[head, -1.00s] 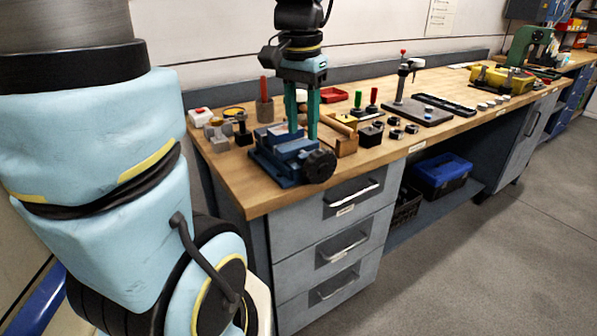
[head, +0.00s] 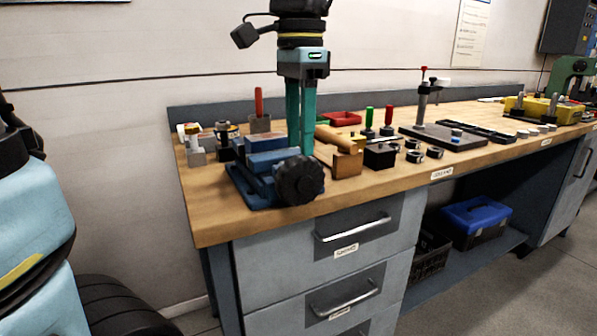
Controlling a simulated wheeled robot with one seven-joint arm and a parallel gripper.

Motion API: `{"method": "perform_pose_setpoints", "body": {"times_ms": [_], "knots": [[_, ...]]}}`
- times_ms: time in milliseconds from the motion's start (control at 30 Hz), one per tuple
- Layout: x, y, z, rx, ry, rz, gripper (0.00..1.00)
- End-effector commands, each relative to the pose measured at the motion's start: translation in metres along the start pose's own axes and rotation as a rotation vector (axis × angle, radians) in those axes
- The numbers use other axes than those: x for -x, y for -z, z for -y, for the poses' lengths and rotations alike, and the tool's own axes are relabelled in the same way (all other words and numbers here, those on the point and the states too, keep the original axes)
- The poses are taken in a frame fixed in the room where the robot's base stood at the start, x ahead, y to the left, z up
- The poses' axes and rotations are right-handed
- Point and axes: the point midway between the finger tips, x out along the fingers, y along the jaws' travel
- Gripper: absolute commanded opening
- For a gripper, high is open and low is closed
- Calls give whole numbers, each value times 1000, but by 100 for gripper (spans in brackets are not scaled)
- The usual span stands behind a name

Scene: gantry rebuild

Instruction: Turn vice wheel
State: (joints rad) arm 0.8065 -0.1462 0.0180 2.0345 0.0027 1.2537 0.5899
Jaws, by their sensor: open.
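A blue vice (head: 262,172) sits at the near left corner of the wooden bench. Its black knobbed wheel (head: 300,181) faces me at the vice's right front. My gripper (head: 301,150) points straight down over the vice, with two green fingers slightly apart. The fingertips are just behind and above the wheel, partly hidden by it and the vice. I cannot tell whether they touch anything. Nothing shows held between them.
A wooden block and mallet (head: 345,153) and a black box (head: 380,155) stand close to the right of the wheel. Small fittings (head: 196,146) stand behind left. The bench front edge (head: 230,238) is near; drawers (head: 345,238) are below it.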

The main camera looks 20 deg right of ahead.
Motion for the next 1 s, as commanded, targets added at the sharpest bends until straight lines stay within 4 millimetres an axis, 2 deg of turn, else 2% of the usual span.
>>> {"method": "perform_pose_setpoints", "body": {"times_ms": [100, 300, 467, 733, 1000], "knots": [[-24, -1, 0, 0, -2, 3, 42], [-51, 0, 0, 1, -1, 1, 42], [-60, 0, 0, 1, 0, 0, 42], [-60, 0, 0, 1, 0, 0, 42], [-60, 0, 0, 1, 0, 0, 13]]}}
